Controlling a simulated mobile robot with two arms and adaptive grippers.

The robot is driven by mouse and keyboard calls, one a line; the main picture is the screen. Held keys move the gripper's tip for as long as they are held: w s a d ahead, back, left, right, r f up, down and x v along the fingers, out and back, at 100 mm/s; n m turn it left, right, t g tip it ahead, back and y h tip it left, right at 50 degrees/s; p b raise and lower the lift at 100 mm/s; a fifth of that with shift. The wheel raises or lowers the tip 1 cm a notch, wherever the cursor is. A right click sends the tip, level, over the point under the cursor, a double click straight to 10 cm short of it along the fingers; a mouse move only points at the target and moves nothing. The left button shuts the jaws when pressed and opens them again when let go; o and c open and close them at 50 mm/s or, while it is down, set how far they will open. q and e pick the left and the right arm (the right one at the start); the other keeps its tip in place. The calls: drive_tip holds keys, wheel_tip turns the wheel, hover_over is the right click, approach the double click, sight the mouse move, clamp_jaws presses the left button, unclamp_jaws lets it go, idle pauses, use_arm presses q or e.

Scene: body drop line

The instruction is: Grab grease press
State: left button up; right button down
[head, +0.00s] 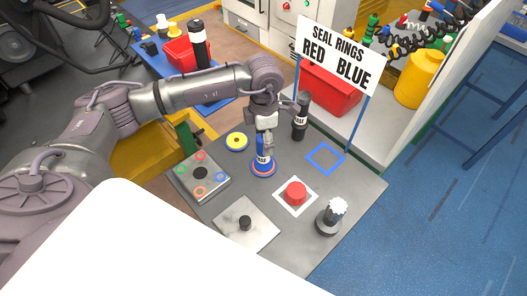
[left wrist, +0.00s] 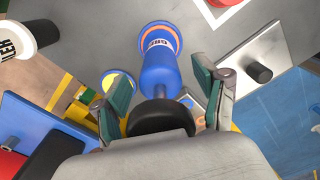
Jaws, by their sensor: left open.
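The grease press is most likely the blue cylinder (head: 263,165) standing upright on the grey table, with a white label and an orange-red ring round its base. In the left wrist view its blue body (left wrist: 159,68) and black round top (left wrist: 161,118) show; the label is too small to read surely. My left gripper (head: 265,137) is directly above it, pointing down. In the left wrist view the open fingers (left wrist: 157,85) are on either side of the press, and I see no clear contact. My right gripper is in neither view.
A black labelled bottle (head: 300,118) stands close behind on the right. A sign (head: 340,58) stands at the back. The blue-outlined square (head: 326,157) is empty.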

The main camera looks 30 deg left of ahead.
use_arm(q)
drive_tip(key=shift+f, duration=0.1)
clamp_jaws()
idle(0.3)
